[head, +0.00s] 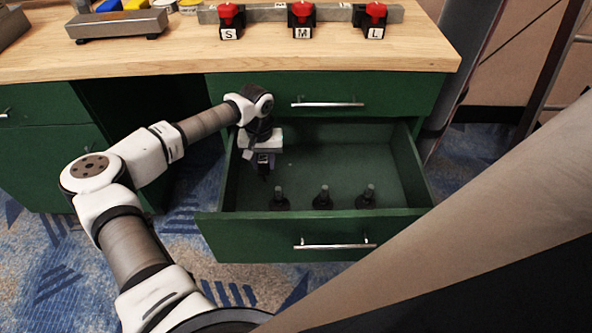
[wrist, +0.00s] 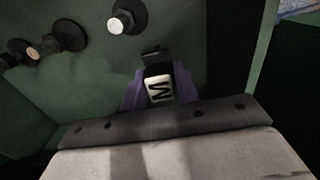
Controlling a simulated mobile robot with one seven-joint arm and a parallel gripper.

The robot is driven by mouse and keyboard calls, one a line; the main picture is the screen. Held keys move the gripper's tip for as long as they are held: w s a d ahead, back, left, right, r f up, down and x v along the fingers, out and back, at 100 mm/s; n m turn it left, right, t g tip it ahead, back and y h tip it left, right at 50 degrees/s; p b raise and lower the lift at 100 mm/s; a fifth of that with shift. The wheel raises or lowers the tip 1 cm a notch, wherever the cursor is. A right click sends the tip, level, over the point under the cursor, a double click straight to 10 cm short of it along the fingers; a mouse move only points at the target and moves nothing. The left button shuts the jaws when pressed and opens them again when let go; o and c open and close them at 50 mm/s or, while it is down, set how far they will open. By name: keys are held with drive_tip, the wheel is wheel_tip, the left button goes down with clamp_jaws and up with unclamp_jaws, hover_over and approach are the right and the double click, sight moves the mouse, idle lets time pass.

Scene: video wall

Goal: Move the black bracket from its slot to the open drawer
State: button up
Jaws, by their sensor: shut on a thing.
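My gripper (head: 263,165) is inside the left part of the open green drawer (head: 320,228). In the wrist view its purple fingers (wrist: 158,88) are shut on a small black piece with a white label reading M, the black bracket (wrist: 157,68). It is low over the drawer floor; I cannot tell whether it touches. On the bench, labelled black blocks with red tops stand at S (head: 229,20), M (head: 301,20) and L (head: 373,20). In the head view the held bracket is mostly hidden by my gripper.
Several black, pale-tipped pegs stand near the drawer's front wall, including a left one (head: 279,198), a middle one (head: 322,197) and a right one (head: 368,196). The drawer's rear and right floor is clear. A metal scale (head: 118,24) sits on the wooden bench.

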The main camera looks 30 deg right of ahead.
wheel_tip(320, 180, down, 6)
drive_tip(key=d, duration=0.1)
drive_tip(key=s, duration=0.1)
drive_tip(key=d, duration=0.1)
drive_tip(key=shift+s+d+r, duration=0.3)
drive_tip(key=shift+d, duration=0.05)
drive_tip(key=shift+s+d, duration=0.4)
drive_tip(key=shift+d, duration=0.35)
drive_tip(key=s+d, duration=0.2)
drive_tip(key=shift+d+f, duration=0.35)
drive_tip(key=shift+d, duration=0.05)
drive_tip(key=shift+w+f, duration=0.1)
drive_tip(key=shift+f, duration=0.15)
drive_tip(key=shift+f+b, duration=0.25)
drive_tip(key=shift+b, duration=0.1)
drive_tip(key=o, duration=1.1)
drive_tip(key=shift+r, duration=0.1)
drive_tip(key=shift+a, duration=0.1)
